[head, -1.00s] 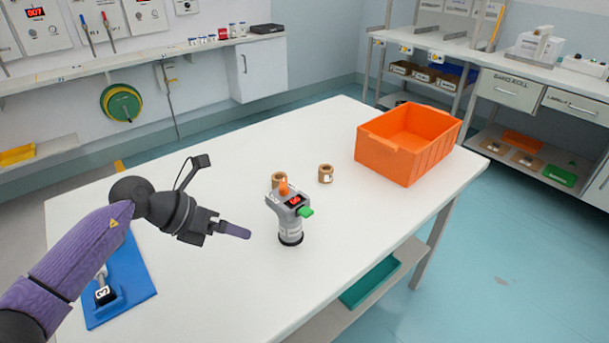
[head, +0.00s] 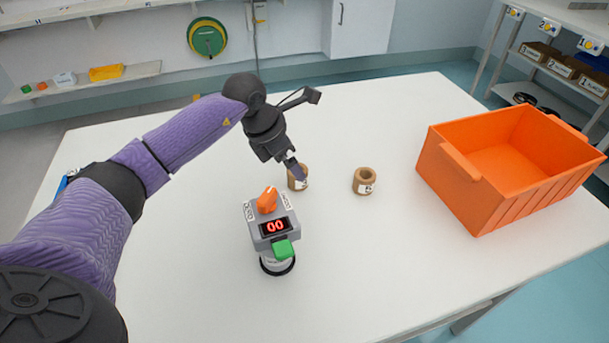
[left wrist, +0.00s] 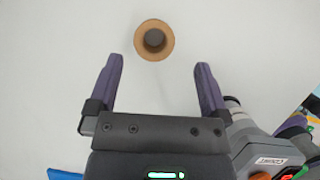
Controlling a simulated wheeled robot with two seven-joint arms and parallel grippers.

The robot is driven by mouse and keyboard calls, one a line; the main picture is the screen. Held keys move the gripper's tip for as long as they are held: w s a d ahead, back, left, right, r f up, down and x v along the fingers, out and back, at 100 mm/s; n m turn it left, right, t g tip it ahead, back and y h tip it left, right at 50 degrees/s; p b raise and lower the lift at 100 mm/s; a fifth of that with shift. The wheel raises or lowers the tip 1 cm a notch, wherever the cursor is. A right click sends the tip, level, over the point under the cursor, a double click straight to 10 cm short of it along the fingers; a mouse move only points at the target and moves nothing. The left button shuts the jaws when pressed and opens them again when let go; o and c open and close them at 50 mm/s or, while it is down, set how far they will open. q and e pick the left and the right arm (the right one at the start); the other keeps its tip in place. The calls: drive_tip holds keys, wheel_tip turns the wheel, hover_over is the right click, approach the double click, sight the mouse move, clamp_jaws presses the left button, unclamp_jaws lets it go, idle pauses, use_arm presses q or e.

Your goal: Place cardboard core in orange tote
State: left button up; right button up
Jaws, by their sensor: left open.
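Two brown cardboard cores with white labels stand upright on the white table. One core (head: 298,184) is at my left gripper's fingertips, partly hidden by them; the other core (head: 364,181) stands apart to its right. My left gripper (head: 293,166) is open and empty. In the left wrist view a core (left wrist: 154,24) is seen from above, ahead of and between the open fingers (left wrist: 159,65), with a gap to them. The orange tote (head: 455,190) stands at the table's right side; its visible inside looks empty. My right gripper is not in view.
A grey station (head: 262,228) with an orange knob, a red "00" display and a green button stands just in front of the cores; its edge shows at lower right in the left wrist view (left wrist: 262,150). The table (head: 385,265) is clear between the cores and tote.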

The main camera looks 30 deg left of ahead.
use_arm(q)
drive_tip(key=b+x, duration=0.1)
drive_tip(key=x, duration=0.3)
drive_tip(key=b+x, duration=0.1)
drive_tip(key=x, duration=0.1)
drive_tip(key=shift+w+a+f+b, duration=0.15)
drive_tip(key=shift+a+f+b, duration=0.1)
drive_tip(key=shift+b, duration=0.1)
drive_tip(key=shift+r, duration=0.1)
drive_tip(key=shift+r, duration=0.1)
drive_tip(key=c, duration=1.3)
